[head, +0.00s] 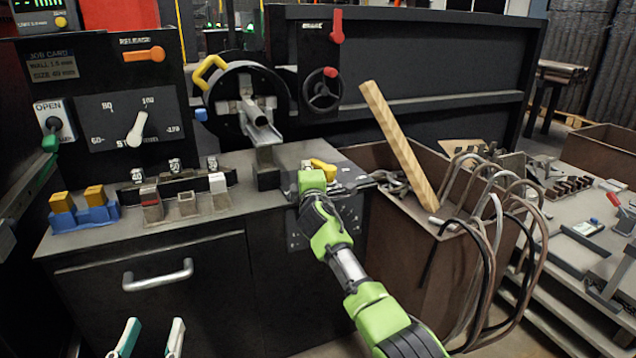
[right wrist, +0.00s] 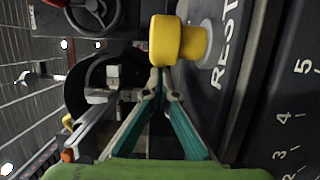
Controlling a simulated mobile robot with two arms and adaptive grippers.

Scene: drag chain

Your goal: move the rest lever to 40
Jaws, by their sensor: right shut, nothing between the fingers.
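The rest lever shows a yellow handle (head: 323,168) on the bench's right part in the head view. In the right wrist view its rounded yellow knob (right wrist: 172,41) stands beside the word REST and a dark numbered scale (right wrist: 287,115). My right gripper (right wrist: 163,75) is shut and empty, its teal fingers together just beside the knob; whether they touch it I cannot tell. In the head view my green right wrist hides those fingers and part of the lever. The lever's pointer and exact reading are hidden. My left gripper (head: 156,321) is open and empty, low in front of the drawer.
A brown bin (head: 410,225) with a wooden plank (head: 398,145) and bent hoses stands to the right. A round black flange (head: 247,102) with a yellow handle stands behind the bench. Blue-yellow blocks (head: 84,212) and small square pieces lie on the bench's left part. A dial panel (head: 130,121) stands behind them.

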